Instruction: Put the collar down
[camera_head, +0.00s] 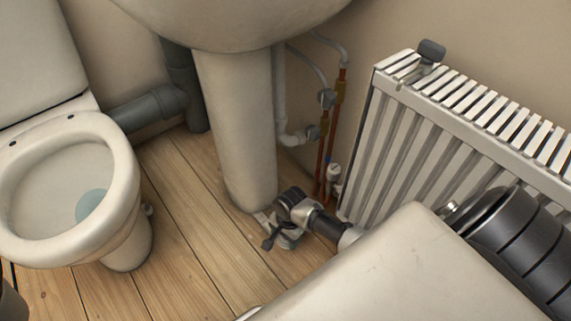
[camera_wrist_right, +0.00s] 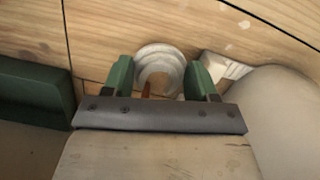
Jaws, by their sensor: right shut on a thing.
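The collar (camera_wrist_right: 160,68) shows in the right wrist view as a pale round ring between two green fingers. My right gripper (camera_wrist_right: 160,78) is shut on it, with one finger on each side. Something reddish-brown shows at the middle of the ring. Floorboards lie behind the collar; I cannot tell whether it touches them. In the head view my right gripper (camera_head: 277,240) is low over the floor, just right of the basin pedestal's foot. The collar is hard to make out there. My left gripper is not in view.
The basin pedestal (camera_head: 238,130) stands close by the right gripper. Copper pipes (camera_head: 330,130) with valves rise behind it, and a white radiator (camera_head: 420,150) is on the right. The toilet (camera_head: 110,170) is on the left. Wooden floor (camera_head: 185,220) between toilet and pedestal is clear.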

